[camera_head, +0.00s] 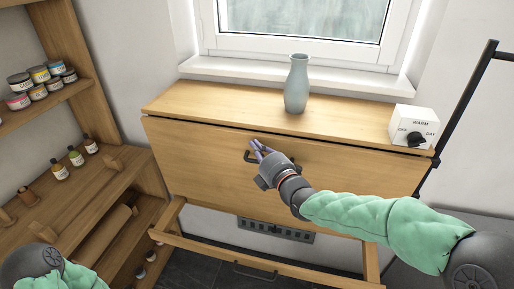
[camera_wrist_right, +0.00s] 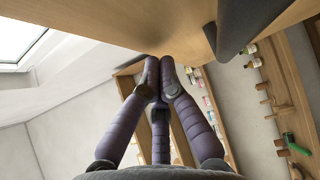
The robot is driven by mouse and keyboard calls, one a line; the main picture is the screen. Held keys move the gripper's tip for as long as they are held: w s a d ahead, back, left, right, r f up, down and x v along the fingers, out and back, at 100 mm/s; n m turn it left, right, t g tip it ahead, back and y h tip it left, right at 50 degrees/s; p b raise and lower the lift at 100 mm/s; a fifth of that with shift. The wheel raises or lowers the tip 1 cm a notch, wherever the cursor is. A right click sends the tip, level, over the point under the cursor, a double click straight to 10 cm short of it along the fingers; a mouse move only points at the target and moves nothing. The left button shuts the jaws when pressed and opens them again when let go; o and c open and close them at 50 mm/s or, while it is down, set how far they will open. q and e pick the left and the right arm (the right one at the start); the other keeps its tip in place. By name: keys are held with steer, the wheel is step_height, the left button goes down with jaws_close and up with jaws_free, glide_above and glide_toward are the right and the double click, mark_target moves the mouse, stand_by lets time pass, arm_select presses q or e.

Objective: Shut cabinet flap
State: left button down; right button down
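The cabinet flap (camera_head: 210,150) is a wide wooden panel under the cabinet top (camera_head: 220,104). It hangs down in front, with a thin dark gap along its upper edge. A dark bar handle (camera_head: 250,157) sits on the flap near its upper middle; it also shows large in the right wrist view (camera_wrist_right: 240,28). My left gripper is out of view.
A grey-blue vase (camera_head: 297,84) and a white switch box (camera_head: 413,125) stand on the cabinet top. Wooden shelves (camera_head: 75,190) with jars and bottles stand at the left. A lower wooden rail (camera_head: 215,256) with a handle runs below the flap. A window (camera_head: 300,28) is behind.

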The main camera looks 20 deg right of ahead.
mark_target(260, 138)
steer(key=shift+w+d, duration=0.1)
steer(key=shift+w, duration=0.05)
steer(key=shift+w+d+r+m+g, duration=0.15)
steer(key=shift+w+d, duration=0.25)
steer(key=shift+w, duration=0.2)
steer(key=shift+w+d+r+m+g, duration=0.1)
steer(key=shift+w+d+m+g, duration=0.05)
steer(key=shift+w+d, duration=0.35)
steer(key=shift+w+r, duration=0.1)
steer(key=shift+w, duration=0.05)
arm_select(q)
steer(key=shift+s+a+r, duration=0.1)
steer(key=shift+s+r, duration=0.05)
arm_select(e)
steer(key=shift+r, duration=0.1)
